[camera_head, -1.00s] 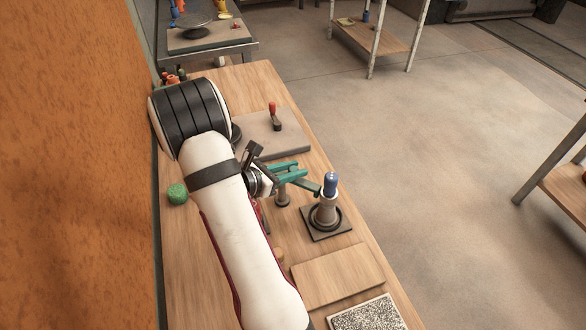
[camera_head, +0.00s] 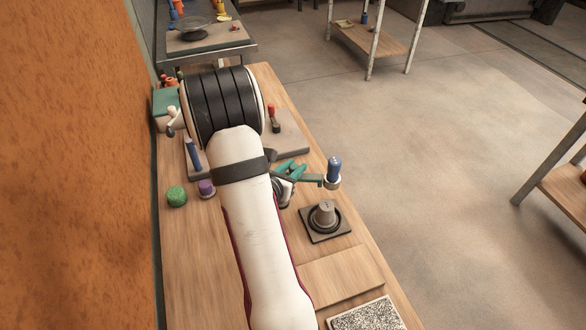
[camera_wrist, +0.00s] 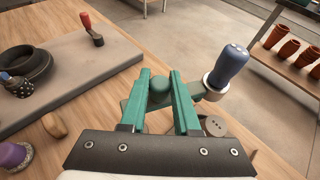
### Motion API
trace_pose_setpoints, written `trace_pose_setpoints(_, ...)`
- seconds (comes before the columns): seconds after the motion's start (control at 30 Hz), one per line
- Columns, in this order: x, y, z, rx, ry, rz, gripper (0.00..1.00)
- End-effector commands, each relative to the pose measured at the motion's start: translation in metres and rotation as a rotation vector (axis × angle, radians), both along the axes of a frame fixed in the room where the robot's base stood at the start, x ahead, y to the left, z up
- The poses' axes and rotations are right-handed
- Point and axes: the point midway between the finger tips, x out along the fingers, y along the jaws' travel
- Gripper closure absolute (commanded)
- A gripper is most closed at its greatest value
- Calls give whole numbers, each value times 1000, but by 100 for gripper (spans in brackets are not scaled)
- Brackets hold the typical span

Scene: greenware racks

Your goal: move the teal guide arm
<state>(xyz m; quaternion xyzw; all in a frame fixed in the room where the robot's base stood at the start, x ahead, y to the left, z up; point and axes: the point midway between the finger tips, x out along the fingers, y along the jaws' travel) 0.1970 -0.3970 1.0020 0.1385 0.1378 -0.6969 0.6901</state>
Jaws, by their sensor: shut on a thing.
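The teal guide arm (camera_head: 309,179) reaches rightward from my gripper (camera_head: 287,169) in the head view. Its far end carries a ring with a blue knob (camera_head: 334,169), which appears beyond the bench's right edge. In the wrist view my gripper (camera_wrist: 161,78) has two teal fingers closed around a dark teal rounded part of the guide arm (camera_wrist: 162,88). The blue knob (camera_wrist: 229,66) sits in its pale ring to the right. A grey stepped cone (camera_head: 325,213) stands on a dark square base, with nothing on top. My arm hides the guide arm's near end and mount.
A grey board (camera_head: 290,138) with a red-handled tool (camera_head: 273,115) lies behind. A dark ring-shaped item (camera_wrist: 27,66) sits on it. A green sponge-like ball (camera_head: 176,197) and purple-topped item (camera_head: 206,188) stand left. A wooden board (camera_head: 340,277) lies nearer.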

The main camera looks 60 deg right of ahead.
Motion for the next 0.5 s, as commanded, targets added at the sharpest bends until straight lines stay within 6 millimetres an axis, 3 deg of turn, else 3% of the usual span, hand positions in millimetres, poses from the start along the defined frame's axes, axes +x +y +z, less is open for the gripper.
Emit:
trace_pose_setpoints(0.27,0,-1,1,-4,-4,4,100)
trace_pose_setpoints(0.3,0,-1,1,-4,-3,3,66)
trace_pose_setpoints(0.43,0,-1,1,-3,-3,4,43)
trace_pose_setpoints(0.5,0,0,1,-2,-2,5,40)
